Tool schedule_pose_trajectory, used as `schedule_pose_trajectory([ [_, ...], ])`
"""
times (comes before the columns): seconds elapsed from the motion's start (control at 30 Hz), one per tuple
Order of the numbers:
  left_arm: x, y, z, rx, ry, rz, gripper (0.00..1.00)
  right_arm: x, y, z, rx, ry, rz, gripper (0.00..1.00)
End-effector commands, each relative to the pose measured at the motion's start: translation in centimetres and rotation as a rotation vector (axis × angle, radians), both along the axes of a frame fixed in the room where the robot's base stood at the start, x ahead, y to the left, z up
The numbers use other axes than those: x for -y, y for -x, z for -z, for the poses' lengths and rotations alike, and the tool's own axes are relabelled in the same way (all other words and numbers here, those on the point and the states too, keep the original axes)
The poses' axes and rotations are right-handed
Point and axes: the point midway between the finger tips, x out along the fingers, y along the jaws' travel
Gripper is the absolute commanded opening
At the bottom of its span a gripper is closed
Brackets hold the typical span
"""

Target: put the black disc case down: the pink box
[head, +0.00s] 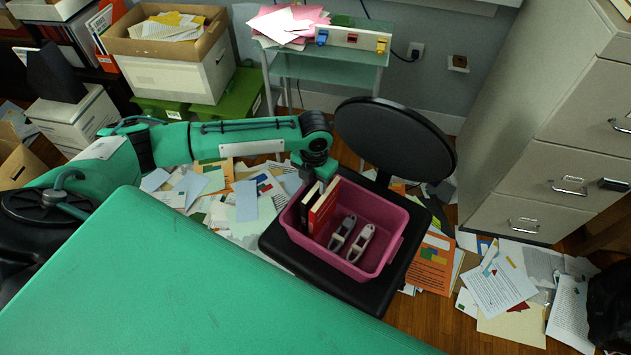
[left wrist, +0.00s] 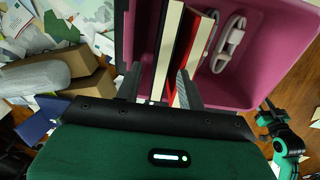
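The pink box (head: 376,265) sits on a black chair seat. The black disc case (head: 308,207) stands upright in its left end, beside a red case (head: 325,206). My left gripper (head: 318,168) is over the box's back left corner. The case's bottom is hidden. My right gripper (left wrist: 271,115) shows small at the right edge, its fingers unclear.
The round chair back (head: 395,138) rises behind the box. Papers (head: 500,285) litter the floor. A glass side table (head: 330,75) stands behind, and a filing cabinet (head: 545,130) stands at right.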

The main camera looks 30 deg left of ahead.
Motion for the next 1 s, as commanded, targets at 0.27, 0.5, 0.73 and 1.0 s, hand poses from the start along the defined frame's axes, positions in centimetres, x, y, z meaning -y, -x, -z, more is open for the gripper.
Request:
schedule_pose_trajectory([
  [0.27, 0.1, -0.2, -6.5, 0.006, 0.004, 0.002, 0.4, 0.0, -0.2, 0.0, 0.016, -0.003, 0.0, 0.36],
  [0.5, 0.1, -0.2, -10.8, 0.006, 0.004, 0.0, 0.4, 0.2, 0.7, 1.1, 0.003, 0.001, -0.001, 0.36],
  [0.73, 0.2, -0.2, -12.2, 0.006, 0.005, 0.001, 0.4, 0.2, 0.6, 1.4, 0.001, 0.002, -0.002, 0.36],
  [1.0, 0.2, -0.2, -12.2, 0.005, 0.006, 0.001, 0.4, 0.2, 0.2, 1.2, 0.01, 0.001, -0.003, 0.36],
])
